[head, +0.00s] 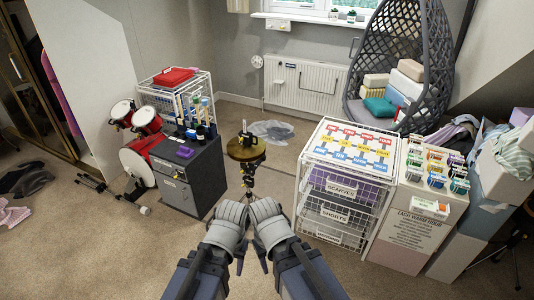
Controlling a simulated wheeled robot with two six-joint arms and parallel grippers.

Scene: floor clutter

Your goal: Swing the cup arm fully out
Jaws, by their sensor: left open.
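A stand with a round brass-coloured top (245,149) and a thin dark post rises from the carpet in the middle of the head view. Small dark and gold fittings sit on and below its top. I cannot make out clearly which part is the cup arm or how far out it is swung. My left gripper (238,211) is open, low in the picture just in front of the stand's lower part. My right gripper (265,210) is beside it on the right; its fingers are too hidden to tell their state. I see neither gripper touching the stand.
A dark cabinet (189,178) with bottles and a red drum set (143,140) stand left.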

